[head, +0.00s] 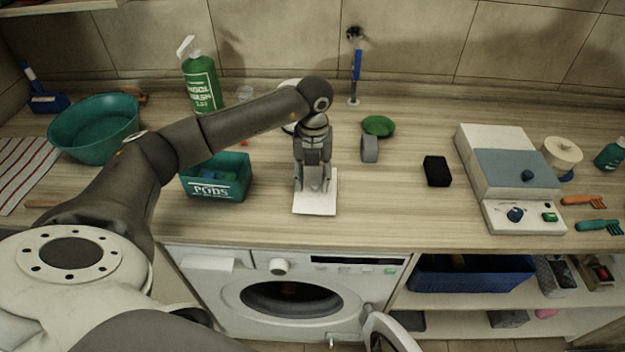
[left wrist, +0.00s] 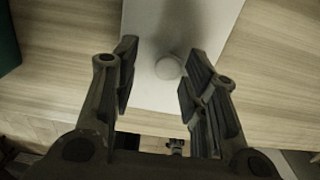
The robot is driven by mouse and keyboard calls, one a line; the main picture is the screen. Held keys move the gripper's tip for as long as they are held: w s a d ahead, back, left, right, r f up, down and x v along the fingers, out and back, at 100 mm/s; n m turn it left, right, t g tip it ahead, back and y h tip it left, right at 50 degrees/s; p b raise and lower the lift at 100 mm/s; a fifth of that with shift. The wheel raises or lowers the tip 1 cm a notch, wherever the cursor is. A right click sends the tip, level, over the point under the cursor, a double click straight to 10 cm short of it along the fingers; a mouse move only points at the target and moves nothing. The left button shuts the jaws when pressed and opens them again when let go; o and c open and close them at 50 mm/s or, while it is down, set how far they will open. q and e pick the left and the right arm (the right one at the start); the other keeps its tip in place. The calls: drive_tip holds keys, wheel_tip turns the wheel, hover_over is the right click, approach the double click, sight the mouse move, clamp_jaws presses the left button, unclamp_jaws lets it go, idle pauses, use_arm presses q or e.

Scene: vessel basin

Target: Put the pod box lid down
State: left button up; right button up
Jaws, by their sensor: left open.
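The pod box lid (head: 316,203) is a flat white rectangle lying on the wooden counter near its front edge, to the right of the pod box. In the left wrist view the lid (left wrist: 200,25) shows a round pale knob (left wrist: 168,68). My left gripper (head: 314,187) points down over the lid. In the left wrist view its open fingers (left wrist: 157,90) stand on either side of the knob, apart from it. The teal pod box (head: 217,191), marked PODS, is open on top and holds green and blue items. My right gripper is not in view.
A grey block (head: 369,149), a green dish (head: 378,125) and a black block (head: 437,171) stand to the right. A green wash bottle (head: 201,84) and a teal basin (head: 94,130) are at the left. A washing machine (head: 225,287) is below. Counter between lid and black block is clear.

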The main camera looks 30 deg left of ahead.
sight(313, 183)
use_arm(q)
wheel_tip(313, 183, up, 11)
drive_tip(key=b, duration=0.2)
drive_tip(key=shift+b, duration=0.3)
